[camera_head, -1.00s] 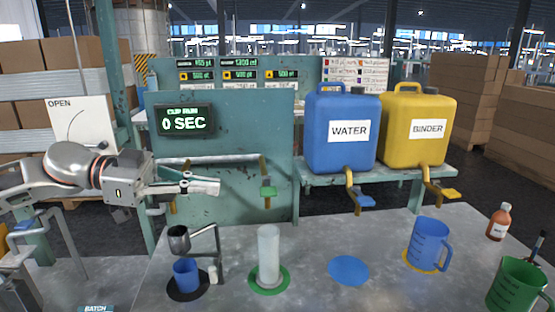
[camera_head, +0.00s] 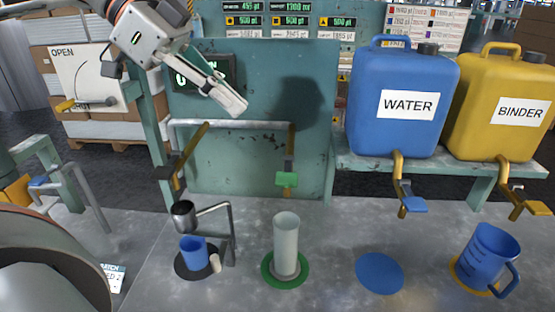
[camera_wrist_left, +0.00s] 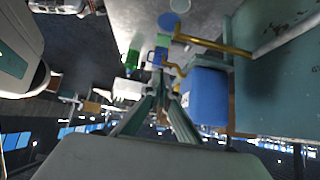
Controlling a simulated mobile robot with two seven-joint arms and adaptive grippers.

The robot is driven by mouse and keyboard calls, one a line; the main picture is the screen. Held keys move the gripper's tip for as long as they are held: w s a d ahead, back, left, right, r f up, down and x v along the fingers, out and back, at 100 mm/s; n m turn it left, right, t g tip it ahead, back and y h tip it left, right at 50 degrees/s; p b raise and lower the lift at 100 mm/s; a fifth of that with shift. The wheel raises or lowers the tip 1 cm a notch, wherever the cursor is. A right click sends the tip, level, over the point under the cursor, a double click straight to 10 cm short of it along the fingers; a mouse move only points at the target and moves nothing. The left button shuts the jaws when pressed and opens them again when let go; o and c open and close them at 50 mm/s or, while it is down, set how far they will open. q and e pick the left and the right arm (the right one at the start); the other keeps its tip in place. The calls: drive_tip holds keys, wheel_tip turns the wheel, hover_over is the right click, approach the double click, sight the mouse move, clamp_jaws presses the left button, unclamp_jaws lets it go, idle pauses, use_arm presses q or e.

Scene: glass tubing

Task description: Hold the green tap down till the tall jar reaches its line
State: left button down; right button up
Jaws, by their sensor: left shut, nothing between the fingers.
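The green tap (camera_head: 287,180) hangs on a brass pipe in front of the teal panel. The tall jar (camera_head: 286,245), a pale clear cylinder, stands upright on a green round mat (camera_head: 267,268) below the tap. I cannot make out its line or its fill level. My left gripper (camera_head: 238,104) is shut and empty, up and to the left of the green tap and apart from it, pointing down to the right. Its fingers (camera_wrist_left: 166,98) also show in the left wrist view. My right gripper is not in view.
A blue WATER container (camera_head: 400,130) and a yellow BINDER container (camera_head: 500,130) stand on a shelf at right. A blue cup (camera_head: 194,252) stands by a metal stand at left. A blue jug (camera_head: 487,258) is at right. An empty blue mat (camera_head: 380,273) lies between.

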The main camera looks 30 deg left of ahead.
use_arm(q)
hover_over(293, 177)
drive_tip(key=s+a, duration=0.1)
drive_tip(key=a, duration=0.1)
drive_tip(key=f, duration=0.7)
drive_tip(key=shift+s+a+f, duration=0.15)
drive_tip(key=shift+a+f, duration=0.05)
drive_tip(key=shift+f, duration=0.05)
drive_tip(key=shift+a+f, duration=0.1)
drive_tip(key=shift+f, duration=1.7)
